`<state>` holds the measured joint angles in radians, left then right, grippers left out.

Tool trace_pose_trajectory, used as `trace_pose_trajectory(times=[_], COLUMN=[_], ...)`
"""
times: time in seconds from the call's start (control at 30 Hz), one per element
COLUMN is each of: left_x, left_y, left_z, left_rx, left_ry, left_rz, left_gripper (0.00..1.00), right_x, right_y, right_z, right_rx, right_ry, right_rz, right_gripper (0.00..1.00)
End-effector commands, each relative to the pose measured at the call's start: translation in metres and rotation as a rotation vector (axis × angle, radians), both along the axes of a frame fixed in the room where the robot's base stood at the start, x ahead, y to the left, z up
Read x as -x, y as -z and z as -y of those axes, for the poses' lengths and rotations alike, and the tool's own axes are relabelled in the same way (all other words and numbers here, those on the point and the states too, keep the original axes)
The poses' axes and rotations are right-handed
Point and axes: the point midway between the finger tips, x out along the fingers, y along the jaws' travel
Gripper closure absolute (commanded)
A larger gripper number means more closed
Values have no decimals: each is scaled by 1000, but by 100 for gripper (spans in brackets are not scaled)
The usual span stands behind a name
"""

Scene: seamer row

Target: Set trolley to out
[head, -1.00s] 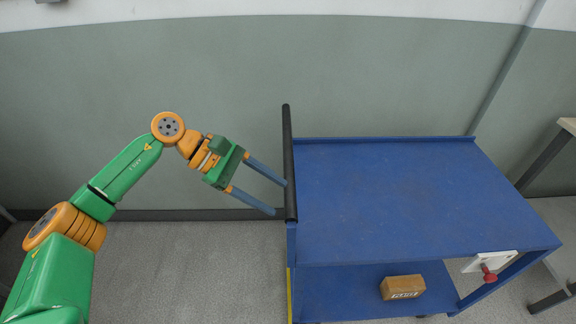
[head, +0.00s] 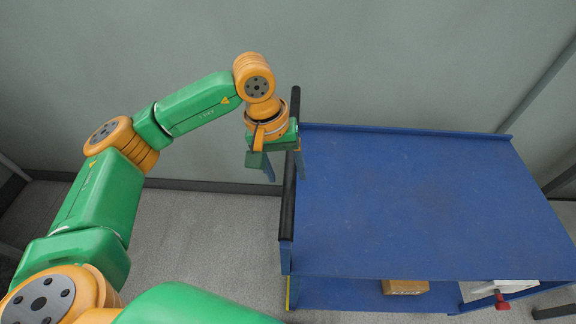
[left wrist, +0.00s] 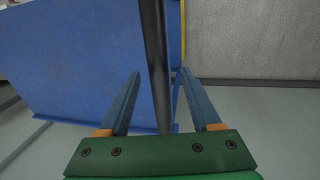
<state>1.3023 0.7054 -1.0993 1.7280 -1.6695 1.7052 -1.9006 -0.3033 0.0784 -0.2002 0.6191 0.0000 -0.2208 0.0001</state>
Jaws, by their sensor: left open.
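The blue trolley (head: 420,200) stands to the right in the head view, with a black handle bar (head: 289,190) along its left end. My left gripper (head: 285,178) is open and points down at the far part of the handle bar. In the left wrist view, the black bar (left wrist: 154,60) runs between the two open fingers of my left gripper (left wrist: 160,85), with a gap on both sides. The trolley's blue top (left wrist: 75,65) shows there too. My right gripper is not in view.
A brown box (head: 405,287) lies on the trolley's lower shelf. A white plate (head: 515,286) with a red knob (head: 501,301) is at the near right. The grey wall (head: 400,60) is close behind the trolley. Bare floor (head: 200,230) lies left of it.

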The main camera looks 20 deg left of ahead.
Motion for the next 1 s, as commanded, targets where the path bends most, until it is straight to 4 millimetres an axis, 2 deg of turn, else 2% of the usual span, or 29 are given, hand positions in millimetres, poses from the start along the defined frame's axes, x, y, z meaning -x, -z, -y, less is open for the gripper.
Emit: trace_pose_trajectory(times=[0.13, 0.33, 0.37, 0.57, 0.6, 1.0], left_x=[-1, -1, -1, -1, -1, -1], left_y=[12, 13, 13, 13, 13, 13], left_z=[3, 3, 3, 3, 3, 3], left_rx=[1, 2, 2, 2, 2, 3], left_ry=[0, -1, -1, -1, -1, -2], left_rz=[-1, 0, 0, 0, 0, 0], left_gripper=[36, 36, 41, 95, 100, 100], right_x=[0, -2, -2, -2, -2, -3], right_y=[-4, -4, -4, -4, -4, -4], right_z=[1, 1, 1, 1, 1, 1], right_rx=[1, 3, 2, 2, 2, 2], right_ry=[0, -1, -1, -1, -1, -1], right_rz=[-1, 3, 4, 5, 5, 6], right_gripper=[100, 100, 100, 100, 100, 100])
